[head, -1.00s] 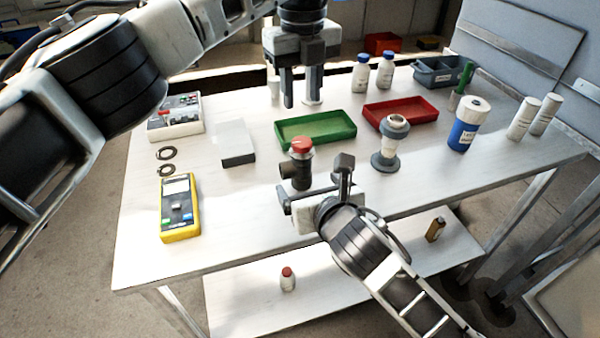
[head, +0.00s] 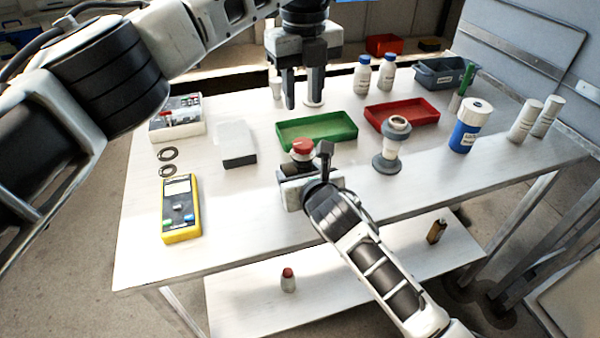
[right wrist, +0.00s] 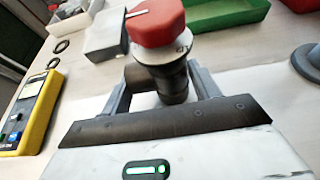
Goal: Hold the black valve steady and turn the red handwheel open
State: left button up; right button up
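The black valve (right wrist: 173,84) stands upright on the white table, with the red handwheel (head: 302,147) on top. The handwheel also shows large in the right wrist view (right wrist: 158,22), with a white mark on it. My right gripper (right wrist: 162,92) is low at the valve, its open fingers on either side of the body. Whether either finger touches it I cannot tell. In the head view this gripper hides most of the valve body. My left gripper (head: 303,90) is open and empty, pointing down, above and beyond the handwheel.
A green tray (head: 345,134) lies just behind the valve, and a red tray (head: 425,108) farther right. A grey flanged fitting (head: 385,163) stands to the right. A grey box (head: 238,158) and a yellow meter (head: 180,226) are to the left.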

pick_arm(q)
jog(key=o, duration=0.4)
jog(key=shift+o, duration=0.5)
jog(key=w+d+r+m+h, duration=0.1)
jog(key=d+h, duration=0.2)
jog(key=d, duration=0.2)
jog(key=d+r+m+t+h, duration=0.1)
jog(key=d+r+h, duration=0.1)
jog(key=d, duration=0.3)
jog(key=shift+w+d+r+h, duration=0.25)
jog(key=shift+w+h, duration=0.1)
jog(key=shift+h, duration=0.35)
jog(key=w+d+r+n+t+h, duration=0.25)
jog(key=w+r+t+h, duration=0.2)
jog(key=r, duration=0.45)
jog(key=w+d+r+n+t+h, duration=0.2)
jog(key=w+d+r+t+h, duration=0.15)
jog(key=r+h, duration=0.4)
jog(key=w+a+r+n+t+y, duration=0.3)
jog(key=w+a+n+t+y, duration=0.5)
jog(key=a+n+t+y, duration=0.4)
jog(key=n+g+y, duration=0.4)
jog(key=g+y, duration=0.2)
jog(key=g, duration=1.5)
send_near(303, 142)
notch_tip(303, 142, down, 8)
jog(key=shift+d+f, duration=0.15)
jog(key=shift+f, duration=0.1)
